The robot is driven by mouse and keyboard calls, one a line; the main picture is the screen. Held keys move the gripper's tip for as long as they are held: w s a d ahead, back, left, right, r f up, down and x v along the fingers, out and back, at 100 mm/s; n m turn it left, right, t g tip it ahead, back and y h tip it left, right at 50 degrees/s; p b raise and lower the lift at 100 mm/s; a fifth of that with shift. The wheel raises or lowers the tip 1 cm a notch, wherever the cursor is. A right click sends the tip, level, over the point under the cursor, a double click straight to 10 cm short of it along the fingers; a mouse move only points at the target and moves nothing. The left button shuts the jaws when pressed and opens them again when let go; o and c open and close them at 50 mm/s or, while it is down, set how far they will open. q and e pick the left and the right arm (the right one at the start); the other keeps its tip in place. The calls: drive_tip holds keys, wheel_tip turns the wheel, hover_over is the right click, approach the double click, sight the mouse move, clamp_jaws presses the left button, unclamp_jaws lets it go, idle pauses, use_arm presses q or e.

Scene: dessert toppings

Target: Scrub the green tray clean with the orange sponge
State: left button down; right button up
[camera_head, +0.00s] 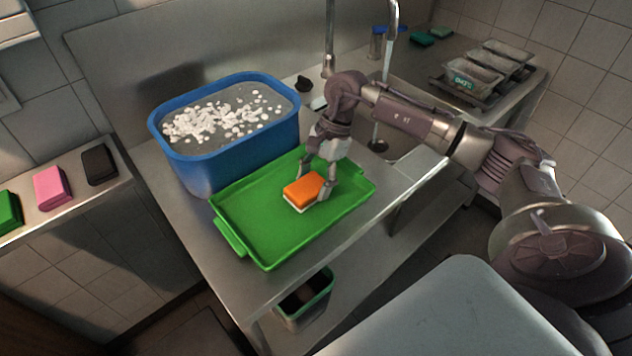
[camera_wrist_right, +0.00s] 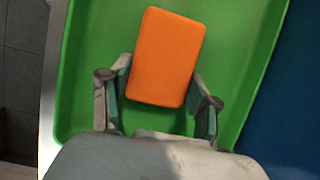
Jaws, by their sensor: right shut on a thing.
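The green tray (camera_head: 262,232) lies on the steel counter in front of the blue tub. The orange sponge (camera_head: 303,188), with a pale underside, is at the tray's right part in the head view. My right gripper (camera_head: 317,184) reaches down over the tray and is shut on the sponge, a finger on each side. In the right wrist view the sponge (camera_wrist_right: 165,58) shows between the fingers (camera_wrist_right: 160,97), with the green tray (camera_wrist_right: 225,75) behind it. I cannot tell whether the sponge touches the tray floor. My left gripper is not in view.
A blue tub (camera_head: 235,150) of water with white foam stands directly behind the tray. A faucet (camera_head: 330,40) and sink are behind my right arm. Pink (camera_head: 52,188), black (camera_head: 98,164) and green (camera_head: 8,212) sponges lie on a left ledge. Metal pans (camera_head: 472,75) stand at back right.

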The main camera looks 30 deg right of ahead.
drive_tip(key=shift+r, duration=0.15)
drive_tip(key=shift+r+p, duration=1.55)
drive_tip(key=shift+r, duration=1.35)
drive_tip(key=shift+r+p, duration=0.8)
drive_tip(key=shift+r, duration=0.7)
